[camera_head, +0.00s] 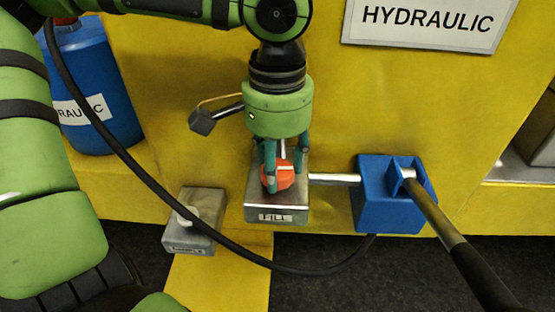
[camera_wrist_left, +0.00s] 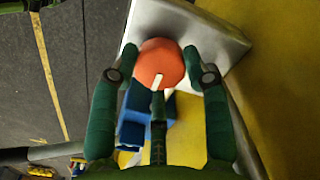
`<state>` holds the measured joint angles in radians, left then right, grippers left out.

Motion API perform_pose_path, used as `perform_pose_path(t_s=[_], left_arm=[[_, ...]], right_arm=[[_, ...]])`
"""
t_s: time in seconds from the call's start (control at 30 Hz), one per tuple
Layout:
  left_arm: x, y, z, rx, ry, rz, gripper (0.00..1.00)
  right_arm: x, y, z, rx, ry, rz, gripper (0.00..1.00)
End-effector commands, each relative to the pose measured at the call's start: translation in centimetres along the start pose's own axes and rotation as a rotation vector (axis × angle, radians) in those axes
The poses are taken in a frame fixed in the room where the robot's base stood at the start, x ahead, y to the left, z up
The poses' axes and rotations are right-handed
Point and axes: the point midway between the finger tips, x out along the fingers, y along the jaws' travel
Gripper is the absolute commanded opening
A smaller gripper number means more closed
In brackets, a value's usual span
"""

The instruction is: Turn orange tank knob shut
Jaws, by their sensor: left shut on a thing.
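The orange tank knob (camera_head: 279,176) sits on top of a silver metal block labelled FILL (camera_head: 290,209). It has a pale line across it. My left gripper (camera_head: 284,165) points down over the knob, with its fingers closed around it. In the left wrist view the orange knob (camera_wrist_left: 160,63) lies between the green fingertips of my left gripper (camera_wrist_left: 160,60), with the pale line running toward the lower finger. The metal block (camera_wrist_left: 190,25) shows behind it. My right gripper is in neither view.
A blue block (camera_head: 372,205) with a long dark lever handle (camera_head: 455,245) stands right of the FILL block, joined by a metal rod. A smaller grey block (camera_head: 193,225) sits to the left. A black hose (camera_head: 150,195) hangs across the front. A blue bottle (camera_head: 95,85) stands at the left.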

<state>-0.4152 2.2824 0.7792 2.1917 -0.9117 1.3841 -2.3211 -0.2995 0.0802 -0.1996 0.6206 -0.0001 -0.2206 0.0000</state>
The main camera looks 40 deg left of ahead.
Motion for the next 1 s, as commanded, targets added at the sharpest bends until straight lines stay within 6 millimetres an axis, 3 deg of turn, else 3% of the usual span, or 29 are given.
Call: perform_pose_path(t_s=[0.77,0.8,0.83,1.0], left_arm=[[0.17,0.01,0.13,0.099,-0.006,0.000,0.15],[0.16,0.01,0.13,0.098,-0.006,0.000,0.63],[0.16,0.01,0.12,0.098,-0.006,0.000,0.71],[0.09,0.01,0.07,0.097,-0.003,0.000,0.71]], right_arm=[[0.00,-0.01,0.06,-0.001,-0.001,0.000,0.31],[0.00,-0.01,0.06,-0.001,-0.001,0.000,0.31],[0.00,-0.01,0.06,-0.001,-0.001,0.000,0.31],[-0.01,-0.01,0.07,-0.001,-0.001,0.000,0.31]])
